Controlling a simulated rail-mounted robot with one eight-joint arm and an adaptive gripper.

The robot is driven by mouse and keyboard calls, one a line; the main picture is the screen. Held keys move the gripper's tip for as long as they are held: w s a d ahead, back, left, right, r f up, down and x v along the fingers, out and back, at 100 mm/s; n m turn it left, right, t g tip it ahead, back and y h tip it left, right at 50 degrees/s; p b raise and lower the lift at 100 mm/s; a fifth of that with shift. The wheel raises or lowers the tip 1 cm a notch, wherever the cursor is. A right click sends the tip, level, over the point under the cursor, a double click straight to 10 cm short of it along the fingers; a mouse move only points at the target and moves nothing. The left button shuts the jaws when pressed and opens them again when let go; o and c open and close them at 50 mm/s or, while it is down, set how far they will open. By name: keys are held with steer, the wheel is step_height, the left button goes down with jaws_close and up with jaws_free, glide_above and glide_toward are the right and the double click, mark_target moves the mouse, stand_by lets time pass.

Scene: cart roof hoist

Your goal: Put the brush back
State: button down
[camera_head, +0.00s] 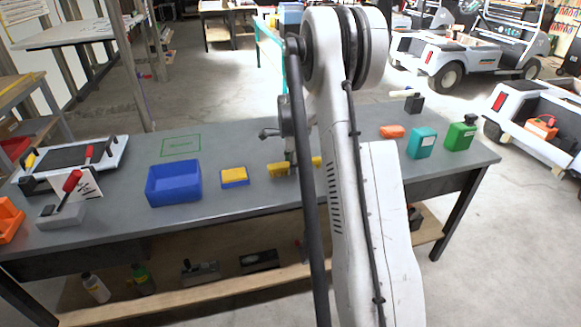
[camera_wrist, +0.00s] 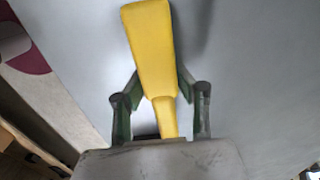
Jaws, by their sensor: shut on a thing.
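The brush (camera_head: 278,170) is yellow and lies crosswise in my gripper (camera_head: 291,160), over the grey bench. In the wrist view the brush (camera_wrist: 151,40) shows a broad yellow part that narrows to a neck. The fingers of my gripper (camera_wrist: 160,92) are shut on it from both sides at the neck. My arm hides part of the brush in the head view. I cannot tell whether the brush touches the bench. A green outlined rectangle with small lettering (camera_head: 181,145) is marked on the bench to the left and looks empty.
A blue bin (camera_head: 173,184) and a blue-and-yellow block (camera_head: 235,177) stand left of my gripper. A black-topped device (camera_head: 75,155) occupies the left end.

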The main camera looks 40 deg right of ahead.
steer(key=shift+f, duration=0.15)
steer(key=c, duration=1.3)
jaws_free()
